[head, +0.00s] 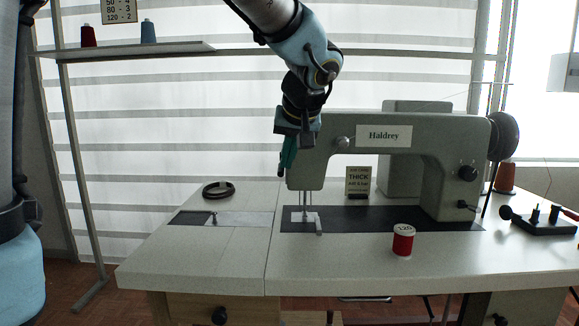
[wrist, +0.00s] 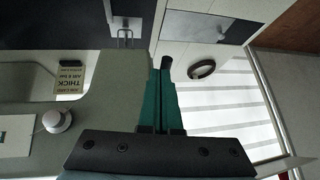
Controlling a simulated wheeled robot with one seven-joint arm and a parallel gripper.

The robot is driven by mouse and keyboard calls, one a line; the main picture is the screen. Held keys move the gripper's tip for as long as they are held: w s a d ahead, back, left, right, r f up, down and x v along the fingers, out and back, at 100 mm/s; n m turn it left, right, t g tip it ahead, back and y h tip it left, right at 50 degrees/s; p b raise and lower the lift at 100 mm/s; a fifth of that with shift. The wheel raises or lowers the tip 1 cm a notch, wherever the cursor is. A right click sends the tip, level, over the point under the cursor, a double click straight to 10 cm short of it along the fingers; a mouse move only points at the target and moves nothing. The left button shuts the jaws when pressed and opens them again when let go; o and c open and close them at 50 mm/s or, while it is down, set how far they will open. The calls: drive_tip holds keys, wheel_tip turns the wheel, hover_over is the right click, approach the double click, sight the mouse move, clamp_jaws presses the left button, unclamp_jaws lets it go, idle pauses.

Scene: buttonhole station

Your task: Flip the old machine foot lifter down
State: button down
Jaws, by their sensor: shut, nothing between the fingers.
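The grey-green sewing machine marked Haldrey (head: 345,157) stands on the pale table, and its head end fills the left of the wrist view (wrist: 105,100). My gripper (head: 287,165) points down beside the left end of that head. Its teal fingers are shut and empty in the wrist view (wrist: 160,80). A small dark rounded end (wrist: 166,66), perhaps the foot lifter, shows just beyond the fingertips; I cannot tell whether they touch. It also shows below the fingers in the head view (head: 281,172). The needle and presser foot area (head: 305,212) is below the head.
A dark ring-shaped object (head: 218,189) lies on the table to the left. A red thread spool (head: 403,241) stands at the front, and a small sign (head: 358,181) stands under the machine arm. A spool shelf (head: 130,48) is at upper left. The front left tabletop is clear.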

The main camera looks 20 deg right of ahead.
drive_tip(key=shift+r, duration=0.15)
drive_tip(key=shift+r+p, duration=0.45)
drive_tip(key=shift+r, duration=0.25)
